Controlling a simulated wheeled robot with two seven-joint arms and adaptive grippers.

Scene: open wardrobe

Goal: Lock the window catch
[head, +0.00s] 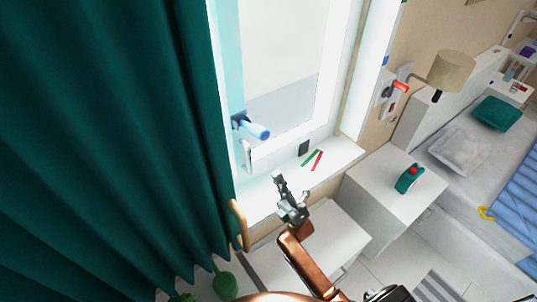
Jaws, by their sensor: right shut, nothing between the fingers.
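A window with a pale frame (340,70) stands behind the sill. A blue handle (257,131) sticks out from the left side of the frame, and a small white lever-like part (246,155) shows just below it. I cannot tell which of these is the catch, or whether it is locked. My right gripper (278,178) is shut and empty, over the front of the sill. It is below and to the right of the blue handle, apart from it. My left gripper is not in view.
A green curtain (100,140) fills the left side. The white sill (262,196) holds a dark block (304,147) and red and green sticks (317,160). A white cabinet (385,205) stands to the right. A red-handled wall switch (400,87) is near the lamp (450,72).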

